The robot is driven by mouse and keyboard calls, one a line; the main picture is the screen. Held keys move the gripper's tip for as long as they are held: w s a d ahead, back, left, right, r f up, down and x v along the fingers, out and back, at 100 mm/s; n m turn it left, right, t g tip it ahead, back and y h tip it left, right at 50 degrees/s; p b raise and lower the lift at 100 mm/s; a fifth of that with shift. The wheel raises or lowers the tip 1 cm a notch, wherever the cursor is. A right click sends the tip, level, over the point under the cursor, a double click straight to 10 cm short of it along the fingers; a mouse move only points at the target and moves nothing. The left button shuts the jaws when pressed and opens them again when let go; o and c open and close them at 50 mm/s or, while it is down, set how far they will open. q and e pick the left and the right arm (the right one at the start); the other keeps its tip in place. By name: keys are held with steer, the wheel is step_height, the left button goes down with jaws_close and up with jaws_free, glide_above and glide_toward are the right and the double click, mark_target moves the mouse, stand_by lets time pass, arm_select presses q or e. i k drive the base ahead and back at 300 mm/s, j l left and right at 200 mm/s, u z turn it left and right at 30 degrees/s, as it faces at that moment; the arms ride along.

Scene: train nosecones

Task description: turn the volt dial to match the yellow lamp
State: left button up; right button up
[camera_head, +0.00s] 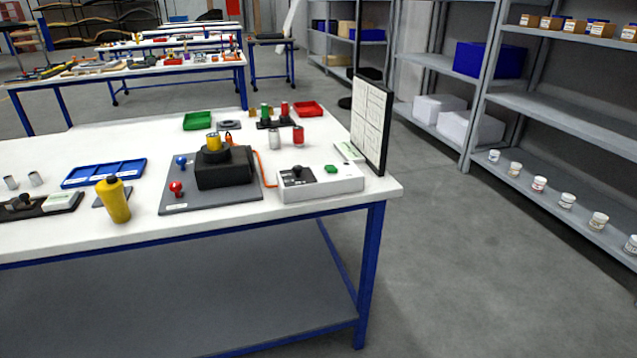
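A white control box (320,185) stands at the right front of the white table. It bears a dark knob (297,171) on a black panel and a green button (331,169); any dial marks are too small to read. An orange cable (259,168) runs between the box and a grey board (215,197). On the board a black block (224,170) carries a yellow cylinder (213,141); I cannot tell whether this is the lamp. Another dark knob on a black base (20,206) sits at the far left. Neither gripper is in view.
A yellow bottle (114,201) and a blue tray (104,173) stand left of the board. A red knob (176,188) and a blue knob (181,161) stand on the board. A framed panel (371,122) rises at the table's right edge. Shelves (545,106) stand farther right, across open floor.

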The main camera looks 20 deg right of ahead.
mark_target(297, 169)
steer(key=i+j, duration=0.1)
steer(key=i, duration=0.8)
steer(key=j, duration=0.05)
